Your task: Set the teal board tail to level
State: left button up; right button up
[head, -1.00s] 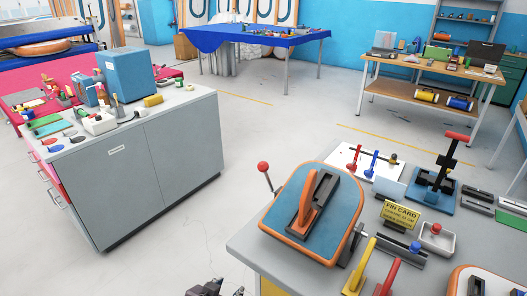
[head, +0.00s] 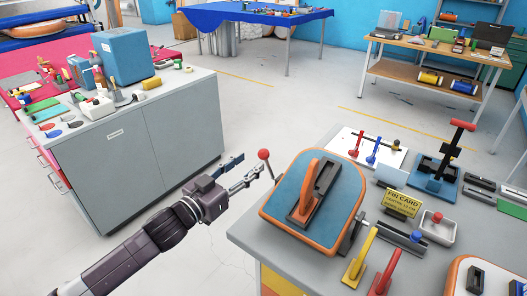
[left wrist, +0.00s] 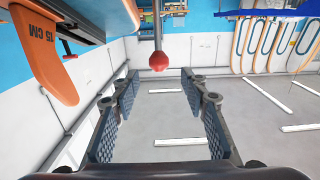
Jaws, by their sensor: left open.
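The teal board tail (head: 338,208) has an orange rim and an orange fin (head: 309,190) in a dark box. It sits at the near left end of the grey workbench and looks tilted. A red ball knob (head: 263,154) on a thin rod stands at its left side. My left gripper (head: 250,168) is open and empty, with its fingertips just left of the knob. In the left wrist view, the knob (left wrist: 158,61) shows ahead of and between the open fingers (left wrist: 160,82), not touching them. The fin (left wrist: 45,55) there reads "15 CM". My right gripper is not in view.
The bench holds yellow (head: 359,258) and red (head: 385,272) levers, a yellow fin card (head: 402,202), a white tray (head: 434,228) and a red-handled press (head: 437,165). A grey cabinet (head: 150,150) stands left. Floor between is clear.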

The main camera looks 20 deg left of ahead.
aim_at(261, 154)
pick_arm(q)
jog(key=shift+w+d+r, duration=0.15)
jog(key=shift+w, duration=0.15)
jog(key=shift+p+x, duration=0.9)
jog(key=shift+x, duration=2.5)
jog(key=shift+c, duration=0.3)
grip_shut()
